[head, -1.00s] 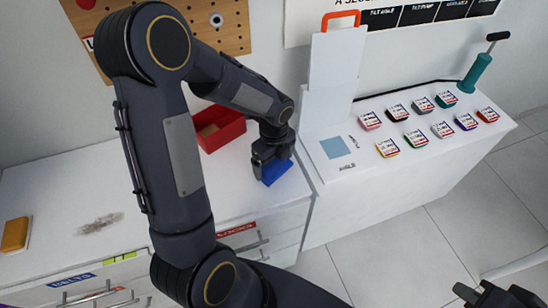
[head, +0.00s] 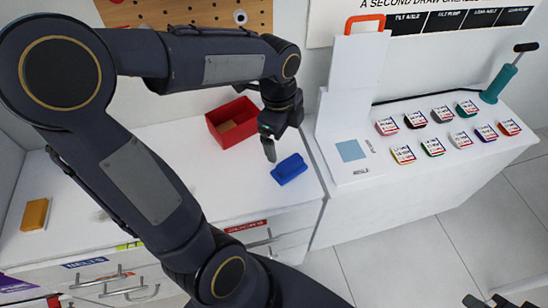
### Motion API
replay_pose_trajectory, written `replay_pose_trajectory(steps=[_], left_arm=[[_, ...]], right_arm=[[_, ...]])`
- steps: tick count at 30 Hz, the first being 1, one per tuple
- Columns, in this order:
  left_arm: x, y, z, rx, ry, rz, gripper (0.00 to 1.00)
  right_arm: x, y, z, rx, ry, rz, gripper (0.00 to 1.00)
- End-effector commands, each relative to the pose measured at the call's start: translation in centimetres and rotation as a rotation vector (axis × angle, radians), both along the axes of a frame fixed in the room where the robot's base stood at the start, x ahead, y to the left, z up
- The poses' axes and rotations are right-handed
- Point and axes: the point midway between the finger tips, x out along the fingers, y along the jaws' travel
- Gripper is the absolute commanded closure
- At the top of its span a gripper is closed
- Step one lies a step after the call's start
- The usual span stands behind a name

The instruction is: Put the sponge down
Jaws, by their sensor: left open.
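A blue block (head: 289,169), which looks like the sponge, lies on the white counter (head: 255,195) near its right end. My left gripper (head: 269,150) is open and empty, pointing down just left of and above the blue block, apart from it. One finger shows clearly; the other is mostly hidden. My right gripper (head: 497,301) shows only in part at the bottom right edge, far from the block; its jaw opening is unclear.
A red open box (head: 226,137) stands behind the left gripper. A yellow-orange block (head: 35,214) lies at the counter's far left. A white stand (head: 352,85) and several small coloured items are on the right-hand unit. My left arm hides much of the counter.

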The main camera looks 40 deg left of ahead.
Motion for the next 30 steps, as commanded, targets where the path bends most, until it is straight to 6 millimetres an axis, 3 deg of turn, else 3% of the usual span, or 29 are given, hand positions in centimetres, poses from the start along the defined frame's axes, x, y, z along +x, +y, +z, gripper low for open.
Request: replay_pose_trajectory(steps=[3, 6, 12, 18, 30], left_arm=[[-4.6, -0.6, 2.1, -0.138, -0.063, 0.448, 0.06], [-8.1, -1.6, 2.8, -0.291, -0.080, 0.830, 0.06], [-12.4, -3.7, 2.7, -0.565, -0.034, 1.377, 0.06], [-13.6, -4.4, 2.5, -0.666, 0.008, 1.557, 0.06], [-13.5, -4.4, 2.5, -0.666, 0.009, 1.559, 0.06]], right_arm=[[0.0, 0.0, 0.0, 0.000, 0.000, 0.000, 1.00], [0.0, 0.0, 0.0, 0.000, 0.000, 0.000, 1.00], [0.0, 0.0, 0.0, 0.000, 0.000, 0.000, 1.00], [0.0, 0.0, 0.0, 0.000, 0.000, 0.000, 1.00], [0.0, 0.0, 0.0, 0.000, 0.000, 0.000, 1.00]])
